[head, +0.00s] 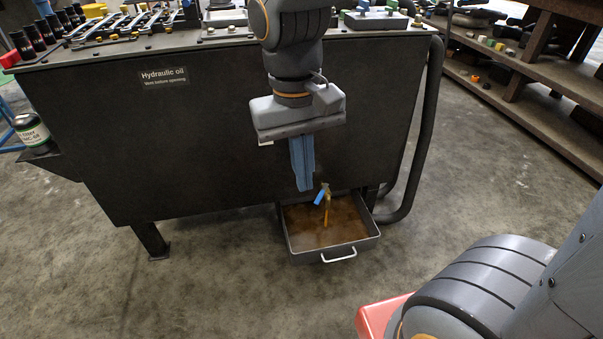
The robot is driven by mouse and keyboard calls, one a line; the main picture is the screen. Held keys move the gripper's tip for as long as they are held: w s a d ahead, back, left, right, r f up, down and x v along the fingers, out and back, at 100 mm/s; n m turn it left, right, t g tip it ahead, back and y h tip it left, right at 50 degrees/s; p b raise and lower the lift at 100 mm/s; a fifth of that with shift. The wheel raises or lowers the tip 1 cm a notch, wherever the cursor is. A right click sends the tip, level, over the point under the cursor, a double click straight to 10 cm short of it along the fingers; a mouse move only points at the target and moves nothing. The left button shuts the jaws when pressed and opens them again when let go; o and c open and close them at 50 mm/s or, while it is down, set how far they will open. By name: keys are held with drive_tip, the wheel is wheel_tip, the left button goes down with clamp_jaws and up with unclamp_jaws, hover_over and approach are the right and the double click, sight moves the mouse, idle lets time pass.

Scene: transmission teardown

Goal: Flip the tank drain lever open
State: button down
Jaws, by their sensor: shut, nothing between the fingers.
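The dark tank (230,130) bears a "Hydraulic oil" label. The small blue drain lever (321,195) shows at its lower edge, tilted, beside a small brass-coloured valve. An amber strand (327,213), which looks like running oil, hangs below the valve down to the tray. The grey drain tray (374,243) under it holds brown liquid. My gripper (304,188) points down in front of the tank, its blue fingers shut and empty. Its tips are just up and left of the lever; I cannot tell whether they touch it.
A white handle (339,256) is on the tray's front. A thick dark pipe (426,140) runs down the tank's right side. A can (32,132) stands on a side shelf at left. Shelves (530,90) with parts stand at right.

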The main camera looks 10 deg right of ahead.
drive_tip(key=w+d+f+m+h+b, duration=0.2)
drive_tip(key=w+f+m+h+b, duration=0.3)
drive_tip(key=w+f, duration=0.8)
drive_tip(key=m+h+b, duration=0.2)
drive_tip(key=m+b, duration=0.3)
drive_tip(key=b, duration=0.2)
approach(322, 195)
drive_tip(key=a+r, duration=0.2)
drive_tip(key=a, duration=0.2)
drive_tip(key=b+x, duration=0.3)
drive_tip(key=x, duration=0.6)
drive_tip(key=shift+w+f+t+b, duration=0.2)
drive_tip(key=shift+f+t+b, duration=0.1)
drive_tip(key=shift+f, duration=0.15)
drive_tip(key=shift+s+a+n, duration=0.15)
drive_tip(key=shift+a+n, duration=0.1)
drive_tip(key=shift+n, duration=0.05)
